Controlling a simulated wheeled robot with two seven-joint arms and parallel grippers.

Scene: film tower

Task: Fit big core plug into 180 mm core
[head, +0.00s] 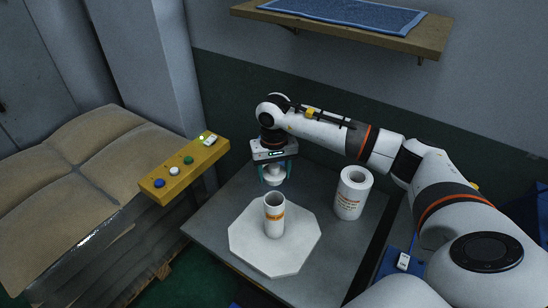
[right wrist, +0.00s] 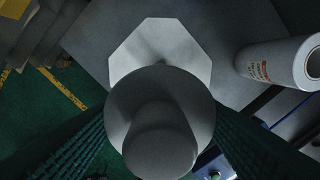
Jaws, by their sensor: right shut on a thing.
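My right gripper (head: 275,181) is shut on a white, round, stepped plug (head: 272,172), held above the table. The plug also fills the lower middle of the right wrist view (right wrist: 160,130), between the dark green fingers. A white open-topped core (head: 274,216) with an orange label stands upright on a pale octagonal board (head: 244,246). The plug hangs above the core, apart from it, in the head view. In the right wrist view the plug hides the core; the board (right wrist: 180,30) shows behind it. My left gripper is not in view.
A thicker white roll (head: 350,200) with red print and a central hole stands right of the board on the grey table (head: 212,226). A yellow button bar (head: 180,170) is at the left, beside stacked tan sacks (head: 60,180). A wooden shelf (head: 345,30) hangs above.

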